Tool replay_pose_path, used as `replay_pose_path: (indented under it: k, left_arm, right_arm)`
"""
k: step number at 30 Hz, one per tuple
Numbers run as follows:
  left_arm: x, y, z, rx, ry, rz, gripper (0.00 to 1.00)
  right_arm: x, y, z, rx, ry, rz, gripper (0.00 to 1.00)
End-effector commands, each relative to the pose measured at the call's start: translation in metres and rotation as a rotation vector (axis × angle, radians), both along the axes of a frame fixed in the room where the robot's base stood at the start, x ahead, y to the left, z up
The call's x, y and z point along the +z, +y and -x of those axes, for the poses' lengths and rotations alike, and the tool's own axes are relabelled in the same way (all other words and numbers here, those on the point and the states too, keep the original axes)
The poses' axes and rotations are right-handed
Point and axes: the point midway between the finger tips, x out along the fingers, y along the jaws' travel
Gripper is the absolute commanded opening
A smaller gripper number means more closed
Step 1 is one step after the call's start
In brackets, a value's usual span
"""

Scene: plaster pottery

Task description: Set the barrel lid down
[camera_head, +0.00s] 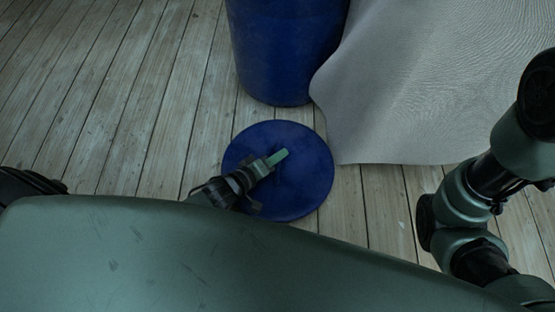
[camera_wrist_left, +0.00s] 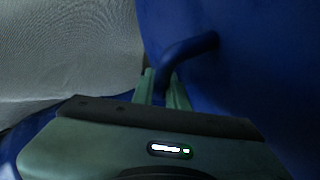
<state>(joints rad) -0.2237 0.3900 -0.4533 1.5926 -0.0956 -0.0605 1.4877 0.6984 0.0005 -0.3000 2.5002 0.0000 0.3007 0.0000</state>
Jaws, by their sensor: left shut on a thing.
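The round blue barrel lid (camera_head: 308,172) lies roughly flat over the floor planks, in front of the blue barrel, in the head view. I cannot tell whether it touches the floor or hangs a little above it. My left gripper (camera_head: 276,158) reaches over its middle from the lower left. In the left wrist view the gripper (camera_wrist_left: 162,88) is shut on the lid's bent blue handle (camera_wrist_left: 190,47), with the lid's blue surface (camera_wrist_left: 250,65) behind it. The gripper hides part of the handle in the head view. My right arm shows at the right, but its gripper does not.
The blue barrel (camera_head: 287,50) stands just behind the lid. A pale cloth (camera_head: 430,85) spreads over the floor at the right, its edge close to the lid; it also shows in the left wrist view (camera_wrist_left: 65,45). The wooden floor (camera_head: 110,90) at the left is clear.

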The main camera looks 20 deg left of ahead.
Motion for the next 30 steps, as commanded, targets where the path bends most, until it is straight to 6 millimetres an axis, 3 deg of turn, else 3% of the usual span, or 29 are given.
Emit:
replay_pose_path:
  k: [1, 11, 12, 14, 25, 30]
  left_arm:
    - [-0.006, -0.001, -0.002, -0.001, -0.006, 0.003, 0.0]
    - [-0.005, 0.0, -0.001, -0.001, -0.006, 0.003, 0.0]
    - [-0.007, 0.0, 0.0, 0.0, -0.001, 0.001, 0.23]
    - [-0.007, 0.0, 0.0, 0.0, -0.001, 0.001, 0.36]
    - [-0.007, 0.001, 0.0, 0.001, 0.002, -0.002, 0.36]
    - [0.005, 0.001, 0.002, 0.0, 0.004, -0.003, 0.36]
  right_arm:
    - [-0.007, 0.0, 0.001, 0.0, -0.002, 0.0, 0.36]
    - [-0.005, 0.0, 0.001, 0.0, -0.002, 0.0, 0.36]
    - [-0.004, 0.0, 0.001, 0.0, -0.002, 0.0, 0.36]
    - [-0.004, 0.0, 0.001, 0.0, -0.002, 0.0, 0.36]
    - [-0.004, 0.0, 0.001, 0.0, -0.003, 0.0, 0.36]
    - [0.012, 0.001, -0.001, -0.002, 0.0, 0.003, 0.36]
